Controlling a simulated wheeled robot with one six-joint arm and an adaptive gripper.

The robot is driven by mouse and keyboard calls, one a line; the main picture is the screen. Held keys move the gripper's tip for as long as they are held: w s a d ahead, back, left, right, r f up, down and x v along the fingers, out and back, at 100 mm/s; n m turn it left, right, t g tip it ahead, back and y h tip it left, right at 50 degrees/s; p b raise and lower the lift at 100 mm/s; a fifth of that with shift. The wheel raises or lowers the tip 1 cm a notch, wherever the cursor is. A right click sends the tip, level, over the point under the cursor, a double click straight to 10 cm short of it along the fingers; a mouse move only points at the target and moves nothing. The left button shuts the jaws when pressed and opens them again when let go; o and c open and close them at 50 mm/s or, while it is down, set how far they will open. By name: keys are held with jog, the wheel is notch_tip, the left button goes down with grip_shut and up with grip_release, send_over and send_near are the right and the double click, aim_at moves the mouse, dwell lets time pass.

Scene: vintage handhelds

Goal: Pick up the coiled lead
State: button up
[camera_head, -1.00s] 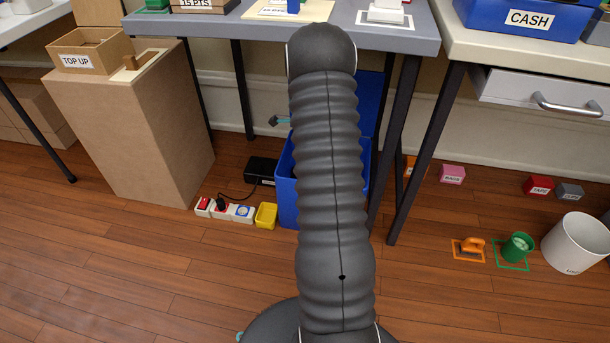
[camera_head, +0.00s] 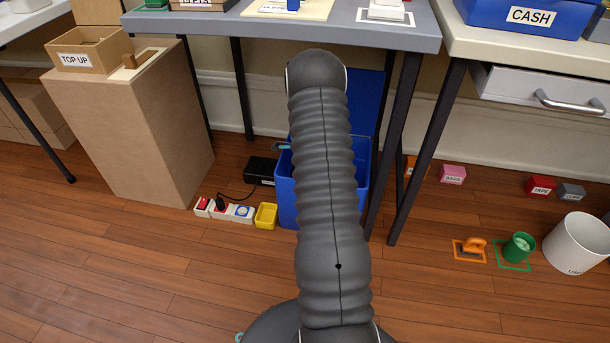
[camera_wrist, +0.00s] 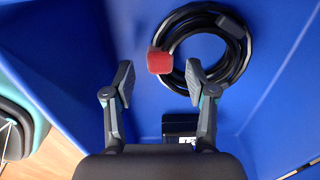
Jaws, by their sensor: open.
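The coiled lead (camera_wrist: 241,62) is a black cable loop lying in the blue crate in the wrist view. A red block-like end (camera_wrist: 159,62) sits at the loop's left side, and a dark plug-like piece shows at its upper right. My gripper (camera_wrist: 160,84) is open above the crate's inside, its fingers apart with the red end between and a little beyond them. Nothing is held. In the head view the blue crate (camera_head: 287,196) stands under the grey table, and my arm hides the gripper and the lead.
A black box (camera_wrist: 180,126) with a pale label lies in the crate near the fingers. The crate's blue walls rise around. In the head view, a power strip (camera_head: 224,209) and a yellow bin (camera_head: 265,215) stand left of the crate. The grey table (camera_head: 250,30) overhangs it.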

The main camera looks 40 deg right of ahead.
notch_tip(320, 180, down, 3)
jog(key=shift+r, duration=0.1)
grip_shut()
dwell(0.3)
jog(key=shift+r, duration=0.45)
jog(key=r, duration=0.3)
jog(key=shift+s+d+r, duration=0.15)
jog(key=shift+d+r, duration=0.1)
jog(key=shift+r, duration=0.15)
jog(key=s+d+r+p, duration=0.1)
jog(key=s+d+r, duration=0.5)
jog(key=s+d, duration=0.1)
jog(key=shift+s+d+r, duration=0.15)
jog(key=shift+s+d, duration=0.2)
jog(key=shift+s, duration=0.1)
